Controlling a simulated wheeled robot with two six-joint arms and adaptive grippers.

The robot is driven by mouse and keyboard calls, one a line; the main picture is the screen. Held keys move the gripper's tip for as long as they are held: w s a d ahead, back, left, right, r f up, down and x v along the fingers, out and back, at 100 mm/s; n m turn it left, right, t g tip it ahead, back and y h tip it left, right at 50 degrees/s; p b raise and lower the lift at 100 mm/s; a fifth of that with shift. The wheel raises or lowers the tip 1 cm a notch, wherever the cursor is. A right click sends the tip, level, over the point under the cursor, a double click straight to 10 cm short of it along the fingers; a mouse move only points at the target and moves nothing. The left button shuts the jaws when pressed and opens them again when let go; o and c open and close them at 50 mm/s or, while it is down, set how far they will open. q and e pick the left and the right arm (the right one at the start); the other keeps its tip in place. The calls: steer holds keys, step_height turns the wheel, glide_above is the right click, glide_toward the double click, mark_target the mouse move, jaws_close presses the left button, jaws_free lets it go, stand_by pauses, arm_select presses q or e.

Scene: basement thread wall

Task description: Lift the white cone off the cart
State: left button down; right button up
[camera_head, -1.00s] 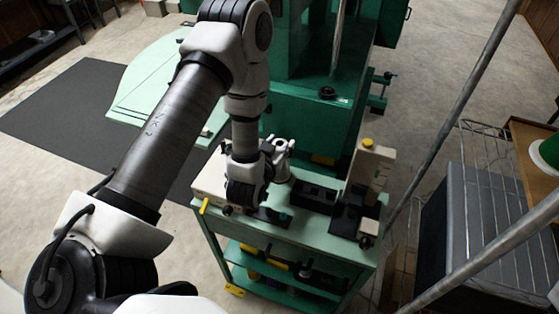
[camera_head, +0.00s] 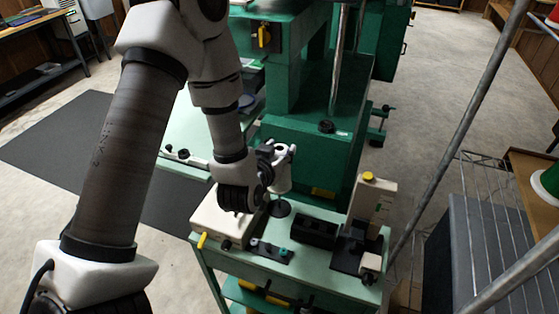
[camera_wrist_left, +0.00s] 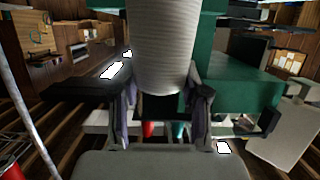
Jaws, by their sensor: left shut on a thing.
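The white cone (camera_head: 282,172) is upright above the back left part of the green cart (camera_head: 325,266). A dark round disc (camera_head: 279,207) shows on the cart top below it, and the cone appears clear of the surface. My left gripper (camera_head: 270,166) is shut on the cone from its left side, partly hiding it. In the left wrist view, the ribbed cone (camera_wrist_left: 162,45) stands between the two fingers (camera_wrist_left: 160,108). My right gripper is not in view.
A cream box (camera_head: 222,222), a black block (camera_head: 315,231) and a cream device with a yellow knob (camera_head: 372,200) stand on the cart. A green machine (camera_head: 310,150) rises close behind. A grey pole (camera_head: 455,125) slants past the cart's right side.

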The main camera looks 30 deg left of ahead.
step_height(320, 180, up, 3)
steer(key=p, duration=0.3)
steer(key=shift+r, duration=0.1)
stand_by(0.3)
